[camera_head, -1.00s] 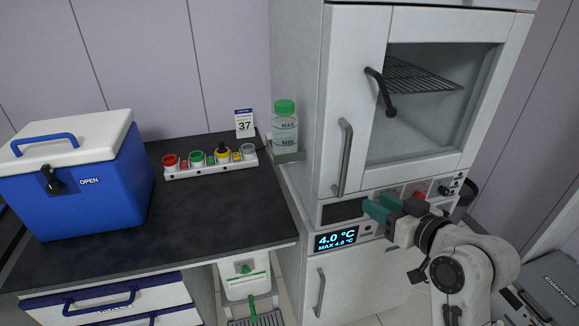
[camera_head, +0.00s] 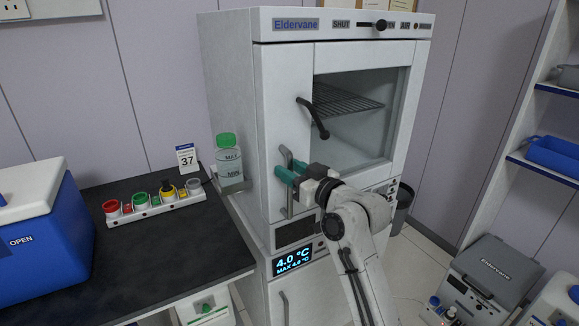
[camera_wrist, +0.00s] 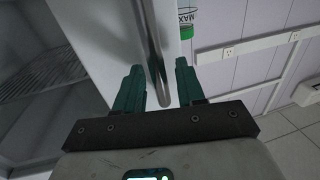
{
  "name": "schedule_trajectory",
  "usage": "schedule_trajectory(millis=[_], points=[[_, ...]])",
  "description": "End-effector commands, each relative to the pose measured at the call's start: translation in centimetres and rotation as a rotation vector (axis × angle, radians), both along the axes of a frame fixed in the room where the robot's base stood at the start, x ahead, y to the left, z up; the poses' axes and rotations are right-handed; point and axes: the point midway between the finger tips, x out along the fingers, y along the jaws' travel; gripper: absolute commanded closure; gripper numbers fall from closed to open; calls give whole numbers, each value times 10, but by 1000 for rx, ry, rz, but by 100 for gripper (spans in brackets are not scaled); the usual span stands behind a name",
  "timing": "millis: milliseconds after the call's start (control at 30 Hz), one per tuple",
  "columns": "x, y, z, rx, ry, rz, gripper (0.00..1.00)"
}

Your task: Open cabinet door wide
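The white cabinet (camera_head: 229,100) labelled Eldervane stands at centre. Its windowed door (camera_head: 287,90) looks closed. A grey vertical bar handle (camera_head: 286,206) sits on the door's left part, and a dark lever (camera_head: 313,118) sits above and to its right. My gripper (camera_head: 281,172) is at the bar handle, fingers pointing left. In the wrist view the bar (camera_wrist: 154,50) runs between the two green fingers of my gripper (camera_wrist: 160,74). Gaps show between bar and fingers, so my gripper is open around it, not clamped.
A bottle with a green lid (camera_head: 229,158) stands on a side shelf left of the door. A dark counter (camera_head: 180,252) with a blue cooler (camera_head: 40,245) lies at left. At right are grey equipment (camera_head: 485,278) and shelving (camera_head: 540,165), with some floor between.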

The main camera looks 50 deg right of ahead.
Motion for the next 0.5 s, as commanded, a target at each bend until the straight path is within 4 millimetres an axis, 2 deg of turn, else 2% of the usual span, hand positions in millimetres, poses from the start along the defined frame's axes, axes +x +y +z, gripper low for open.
schedule_trajectory(millis=[133,367,500], points=[[7,-1,0,0,1,0,61],[7,-1,-1,0,1,0,61],[7,-1,-1,1,1,0,72]])
